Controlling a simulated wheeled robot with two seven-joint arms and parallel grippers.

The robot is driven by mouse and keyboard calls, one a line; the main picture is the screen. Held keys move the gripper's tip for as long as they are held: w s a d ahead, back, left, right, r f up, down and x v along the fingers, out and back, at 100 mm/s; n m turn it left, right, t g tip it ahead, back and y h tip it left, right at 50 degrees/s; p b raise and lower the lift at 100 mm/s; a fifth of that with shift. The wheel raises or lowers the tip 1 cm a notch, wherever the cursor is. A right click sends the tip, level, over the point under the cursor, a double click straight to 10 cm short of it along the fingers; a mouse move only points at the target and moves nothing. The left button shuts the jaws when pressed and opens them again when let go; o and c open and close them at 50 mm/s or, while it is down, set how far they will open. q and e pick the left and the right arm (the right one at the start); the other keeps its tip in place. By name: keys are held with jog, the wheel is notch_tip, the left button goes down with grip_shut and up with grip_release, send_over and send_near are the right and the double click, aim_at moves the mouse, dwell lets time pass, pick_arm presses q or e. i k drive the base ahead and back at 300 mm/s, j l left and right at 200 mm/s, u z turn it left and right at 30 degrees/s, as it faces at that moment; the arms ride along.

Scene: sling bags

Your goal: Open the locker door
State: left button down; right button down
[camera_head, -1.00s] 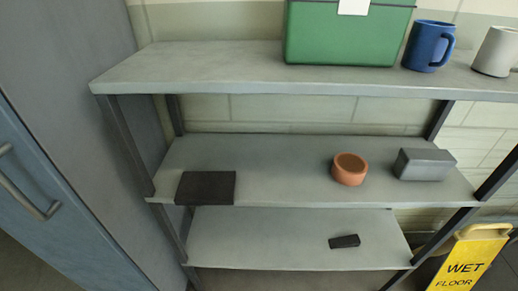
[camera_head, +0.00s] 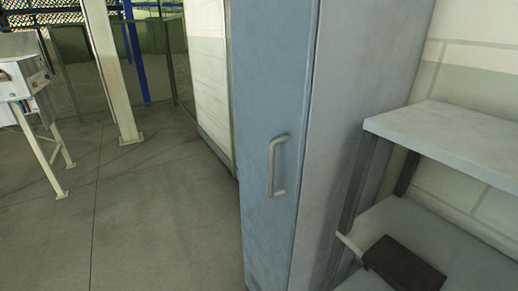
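The locker (camera_head: 345,120) is a tall blue-grey cabinet right of the middle of the head view. Its blue door (camera_head: 268,90) faces left and looks shut. A grey bar handle (camera_head: 279,167) stands upright on the door, near the edge closest to the shelf. The locker's top and foot are cut off by the picture. Neither of my grippers is in view.
A metal shelf (camera_head: 440,130) stands right of the locker, with a dark flat box (camera_head: 403,264) on a lower board. Open grey floor (camera_head: 150,220) lies left of the locker. A pale post (camera_head: 113,70) and a white cart (camera_head: 25,75) stand farther back left.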

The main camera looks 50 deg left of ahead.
aim_at(273, 41)
jog(key=u, duration=1.45)
